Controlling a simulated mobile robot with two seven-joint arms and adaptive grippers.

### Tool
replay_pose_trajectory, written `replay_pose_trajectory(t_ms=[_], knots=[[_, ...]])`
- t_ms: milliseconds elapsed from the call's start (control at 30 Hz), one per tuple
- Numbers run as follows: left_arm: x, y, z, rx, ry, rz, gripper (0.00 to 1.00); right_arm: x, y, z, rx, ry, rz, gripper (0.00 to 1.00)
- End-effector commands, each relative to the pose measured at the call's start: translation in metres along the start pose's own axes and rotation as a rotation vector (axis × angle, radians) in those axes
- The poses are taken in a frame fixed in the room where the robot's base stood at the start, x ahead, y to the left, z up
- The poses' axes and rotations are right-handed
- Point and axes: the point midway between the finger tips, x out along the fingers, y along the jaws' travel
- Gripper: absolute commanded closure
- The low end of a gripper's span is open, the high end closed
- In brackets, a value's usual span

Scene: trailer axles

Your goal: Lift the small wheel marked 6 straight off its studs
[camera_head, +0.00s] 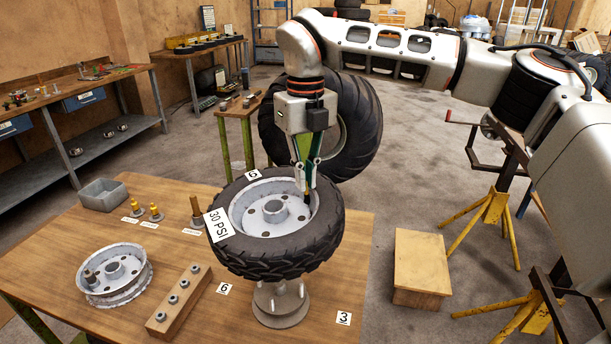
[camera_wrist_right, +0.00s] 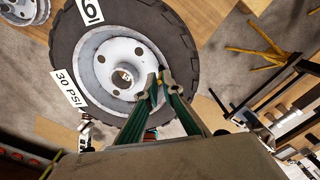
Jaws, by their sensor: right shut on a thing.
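The small wheel, a black treaded tyre (camera_head: 290,254) on a pale grey rim (camera_head: 272,212), bears a tag that reads 6 in the right wrist view (camera_wrist_right: 90,11) and a 30 PSI tag. It is about level over a grey hub stand (camera_head: 280,317). Studs show below the tyre, so the wheel appears raised off the hub; the exact gap is hidden. My right gripper (camera_head: 308,188) points down and is shut on the far right edge of the rim. Its green fingers also show in the right wrist view (camera_wrist_right: 158,88). My left gripper is out of view.
On the wooden table (camera_head: 375,235) are a bare rim (camera_head: 114,272), a wooden block with several nuts (camera_head: 180,300), a grey bin (camera_head: 103,194) and brass fittings (camera_head: 146,208). A large tyre (camera_head: 365,130) stands behind. A wooden box (camera_head: 421,265) is on the floor at right.

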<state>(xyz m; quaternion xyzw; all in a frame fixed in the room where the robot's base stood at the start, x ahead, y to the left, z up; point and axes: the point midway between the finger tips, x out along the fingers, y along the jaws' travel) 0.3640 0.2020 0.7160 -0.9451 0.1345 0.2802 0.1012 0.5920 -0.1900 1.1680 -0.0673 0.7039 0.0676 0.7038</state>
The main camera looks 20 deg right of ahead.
Motion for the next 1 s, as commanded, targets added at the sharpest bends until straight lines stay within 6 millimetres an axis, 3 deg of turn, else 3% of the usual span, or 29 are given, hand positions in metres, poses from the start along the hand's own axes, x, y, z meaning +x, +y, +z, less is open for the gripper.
replay_pose_trajectory(t_ms=[1000], knots=[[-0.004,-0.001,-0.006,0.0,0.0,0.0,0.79,-0.04,0.001,0.001,0.0,-0.004,0.003,1.0]])
